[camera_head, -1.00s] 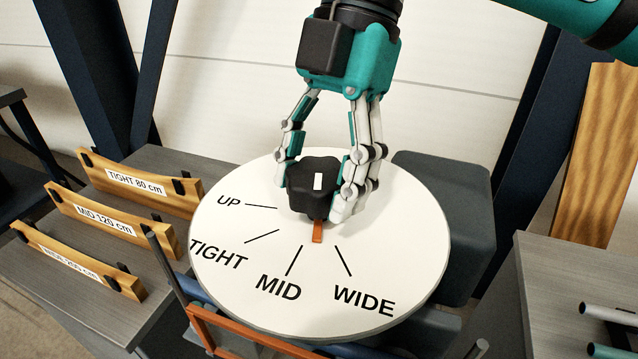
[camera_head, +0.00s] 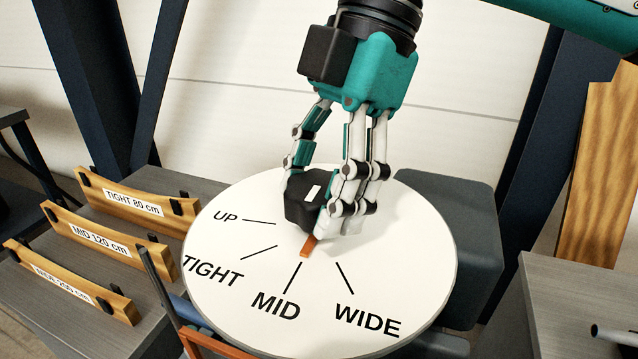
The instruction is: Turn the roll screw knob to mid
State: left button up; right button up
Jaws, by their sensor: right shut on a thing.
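The roll screw knob (camera_head: 304,203) is black with a white mark on top and an orange pointer (camera_head: 309,246) at its base. It sits on a round white dial (camera_head: 228,286) lettered UP, TIGHT, MID and WIDE. The pointer is directed down and slightly left, in near line with the line above the MID label (camera_head: 275,306). My right gripper (camera_head: 318,205) comes down from above and is shut on the knob, its fingers on both sides. The fingers hide the knob's right side. My left gripper is not in view.
Wooden gauge bars labelled TIGHT 80 cm (camera_head: 134,203), MID 120 cm (camera_head: 101,238) and WIDE 200 cm lie on a grey table at left. A dark grey block (camera_head: 455,225) is behind the dial. Another grey table (camera_head: 575,295) with metal rods is at right.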

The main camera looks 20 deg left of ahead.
jog(key=o, duration=1.1)
jog(key=shift+o, duration=0.2)
jog(key=v, duration=1.2)
